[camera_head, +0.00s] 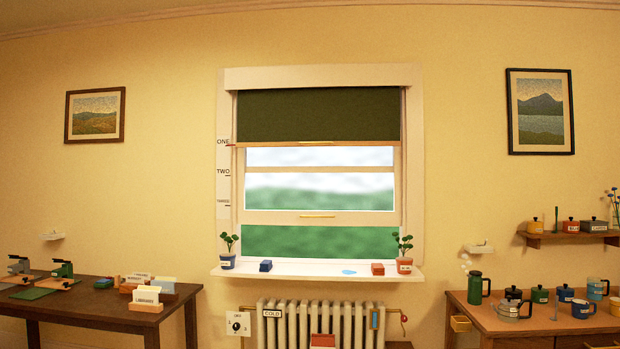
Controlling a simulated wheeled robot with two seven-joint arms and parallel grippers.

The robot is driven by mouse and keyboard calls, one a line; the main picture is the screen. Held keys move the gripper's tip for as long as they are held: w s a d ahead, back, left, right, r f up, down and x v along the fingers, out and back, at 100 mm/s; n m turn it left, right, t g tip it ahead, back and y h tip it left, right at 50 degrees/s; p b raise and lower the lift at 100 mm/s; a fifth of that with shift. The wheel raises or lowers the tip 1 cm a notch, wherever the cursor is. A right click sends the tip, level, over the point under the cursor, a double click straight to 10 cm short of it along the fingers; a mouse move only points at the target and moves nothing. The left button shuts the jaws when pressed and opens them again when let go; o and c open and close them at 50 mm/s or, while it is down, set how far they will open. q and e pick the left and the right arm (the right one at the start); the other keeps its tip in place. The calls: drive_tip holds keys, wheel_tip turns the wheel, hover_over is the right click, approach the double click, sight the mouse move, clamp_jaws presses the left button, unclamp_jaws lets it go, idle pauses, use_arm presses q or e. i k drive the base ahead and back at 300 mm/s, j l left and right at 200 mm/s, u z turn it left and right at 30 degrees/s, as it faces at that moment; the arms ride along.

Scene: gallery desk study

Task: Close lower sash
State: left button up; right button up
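The lower sash (275,218) is a white window frame with a yellow-brass handle (317,216) on its bottom rail. It is raised, with an open gap showing green outside between its bottom rail and the white sill (300,270). A dark green blind (318,115) covers the upper part of the window and hides what is behind it. Neither of my grippers is in view.
On the sill stand potted plants (228,261) and (404,264) at the ends, a blue block (266,266), a red block (377,269) and a light blue patch (349,272). A radiator (290,325) is below. Cluttered tables (190,291) and (456,297) flank it.

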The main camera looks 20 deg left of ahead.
sight(386, 218)
drive_tip(key=i+j+u, duration=0.25)
drive_tip(key=i, duration=0.2)
drive_tip(key=i+u, duration=0.25)
drive_tip(key=i, duration=0.15)
drive_tip(key=i+j+u, duration=0.1)
drive_tip(key=i+u, duration=0.15)
drive_tip(key=i, duration=2.05)
